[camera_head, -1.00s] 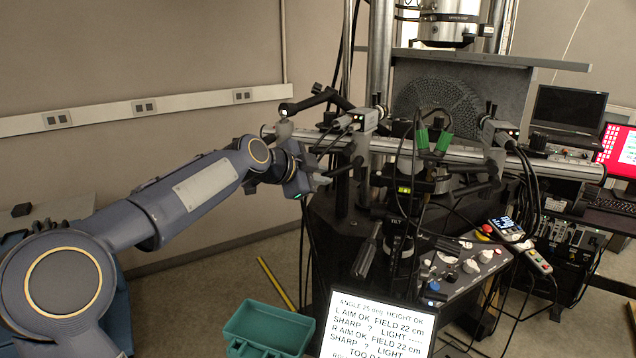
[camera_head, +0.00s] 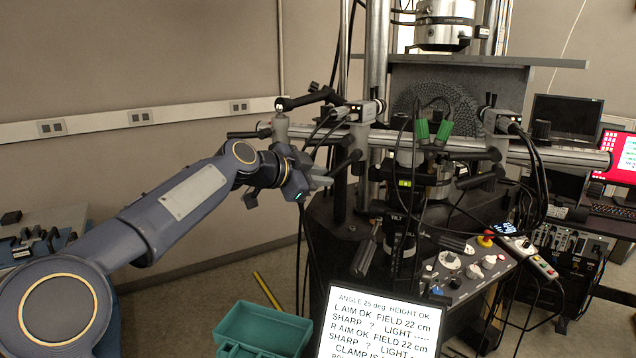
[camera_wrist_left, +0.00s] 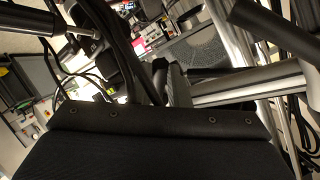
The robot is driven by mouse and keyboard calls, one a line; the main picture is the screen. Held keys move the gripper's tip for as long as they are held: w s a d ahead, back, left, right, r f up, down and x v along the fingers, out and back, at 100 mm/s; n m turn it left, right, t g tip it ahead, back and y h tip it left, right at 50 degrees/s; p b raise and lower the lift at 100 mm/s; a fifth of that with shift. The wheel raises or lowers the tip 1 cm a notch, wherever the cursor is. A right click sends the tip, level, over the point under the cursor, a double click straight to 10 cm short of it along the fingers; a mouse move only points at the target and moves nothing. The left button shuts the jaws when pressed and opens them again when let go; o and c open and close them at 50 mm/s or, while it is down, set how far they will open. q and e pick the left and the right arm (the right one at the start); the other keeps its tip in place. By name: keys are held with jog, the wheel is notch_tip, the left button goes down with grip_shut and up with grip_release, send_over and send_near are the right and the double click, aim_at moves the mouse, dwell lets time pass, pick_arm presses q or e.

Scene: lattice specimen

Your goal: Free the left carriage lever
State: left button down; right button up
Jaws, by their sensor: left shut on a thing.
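The left carriage (camera_head: 362,137) sits on the horizontal grey rail (camera_head: 560,155), below the left camera (camera_head: 366,111). Its black lever (camera_head: 346,163) slants down and left from the carriage. My left gripper (camera_head: 324,181) comes in from the left, and its fingertips meet the lower end of the lever. It is shut on the lever. In the left wrist view the fingers (camera_wrist_left: 172,84) stand close together beside the rail. What lies between them is mostly hidden there. My right gripper is not in view.
A display (camera_head: 380,325) stands at the front, its lowest visible line starting "CLAMP IS". A control box (camera_head: 465,265) with knobs is to its right. Black cables hang around the rail. A green bin (camera_head: 262,328) is on the floor at left.

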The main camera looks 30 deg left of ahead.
pick_arm(q)
jog(key=d+f+n+h+b, duration=0.1)
jog(key=b, duration=0.3)
jog(key=shift+w+f+n+t+b, duration=0.1)
jog(key=shift+f+n+t+b, duration=0.1)
jog(key=shift+n+t+b, duration=0.15)
jog(key=shift+f, duration=0.1)
jog(key=d+n+t+b, duration=0.1)
jog(key=b, duration=0.2)
jog(key=d+f+n+h+b, duration=0.1)
jog(key=b, duration=0.3)
jog(key=shift+w+f+n+t, duration=0.1)
jog(key=shift+n+t, duration=0.15)
jog(key=shift+t, duration=0.1)
